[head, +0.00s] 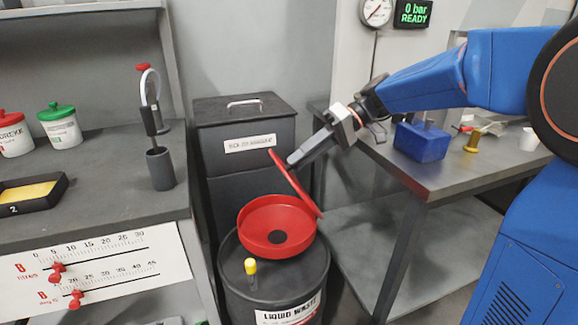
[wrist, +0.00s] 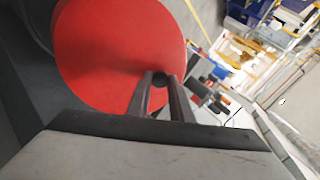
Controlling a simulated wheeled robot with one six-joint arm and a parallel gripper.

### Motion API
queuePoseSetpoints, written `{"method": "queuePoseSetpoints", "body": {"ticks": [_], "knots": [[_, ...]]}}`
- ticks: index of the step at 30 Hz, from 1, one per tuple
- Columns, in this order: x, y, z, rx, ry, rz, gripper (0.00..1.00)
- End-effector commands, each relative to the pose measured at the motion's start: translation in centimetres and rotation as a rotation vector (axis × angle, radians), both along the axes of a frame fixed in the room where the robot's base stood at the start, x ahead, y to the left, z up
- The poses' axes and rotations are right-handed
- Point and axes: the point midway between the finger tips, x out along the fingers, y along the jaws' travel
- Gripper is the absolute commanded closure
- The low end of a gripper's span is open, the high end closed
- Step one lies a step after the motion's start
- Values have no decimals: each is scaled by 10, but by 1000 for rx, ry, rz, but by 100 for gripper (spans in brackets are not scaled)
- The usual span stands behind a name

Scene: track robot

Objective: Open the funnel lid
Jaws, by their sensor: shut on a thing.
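The red funnel (head: 262,240) sits on top of the black liquid waste drum (head: 270,280). Its red lid (head: 296,185) stands raised and steeply tilted at the funnel's right side, so the bowl and its dark centre hole show. My gripper (head: 291,163) is at the upper part of the lid, shut on it. In the wrist view the lid (wrist: 115,45) fills the upper left as a red disc. The gripper fingers (wrist: 160,82) close around a small dark part at the lid's lower right edge there.
A yellow-capped piece (head: 251,267) stands on the drum's front. A black bin (head: 246,140) is behind. The left bench (head: 110,190) and the right table (head: 440,180) flank the drum. A blue box (head: 421,141) is on the right table.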

Motion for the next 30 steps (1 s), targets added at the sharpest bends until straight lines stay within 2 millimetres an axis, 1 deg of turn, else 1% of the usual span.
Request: {"method": "queuePoseSetpoints", "body": {"ticks": [1,6,12,28,29,30], "knots": [[2,-6,1,24,10,-3,100],[6,-20,3,95,30,-3,100],[8,-29,5,147,46,0,100],[9,-33,5,167,52,2,100],[9,-33,5,167,52,2,78],[9,-33,5,167,52,2,68]]}}
